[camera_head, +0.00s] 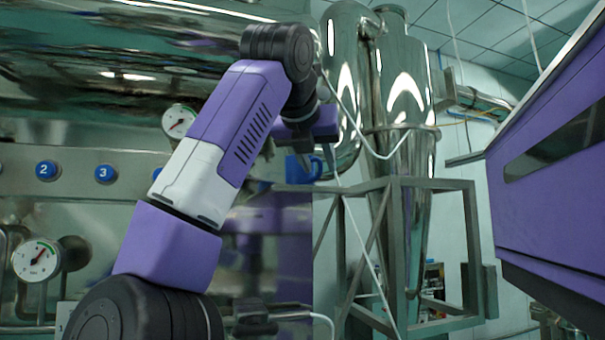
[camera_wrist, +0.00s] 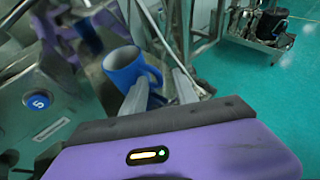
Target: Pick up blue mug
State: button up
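The blue mug (camera_wrist: 122,68) stands upright on a grey metal ledge in the wrist view, left of centre. Its handle points right, towards the space between my fingers. My gripper (camera_wrist: 160,88) is open, with its two fingers apart. The left finger overlaps the mug's near side in the picture; I cannot tell whether it touches. The lower part of the mug is partly hidden behind that finger. In the head view the mug (camera_head: 303,168) shows small, just below my gripper's purple body, and my fingertips cannot be made out there.
The ledge (camera_head: 290,187) runs beside the machine's panel with numbered blue buttons (camera_head: 47,170) and gauges (camera_head: 36,260). A metal frame (camera_head: 452,184) with a steel hopper stands to the right. Green floor (camera_wrist: 245,85) is open beyond the ledge.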

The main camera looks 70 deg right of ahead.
grip_shut()
dwell(1.4)
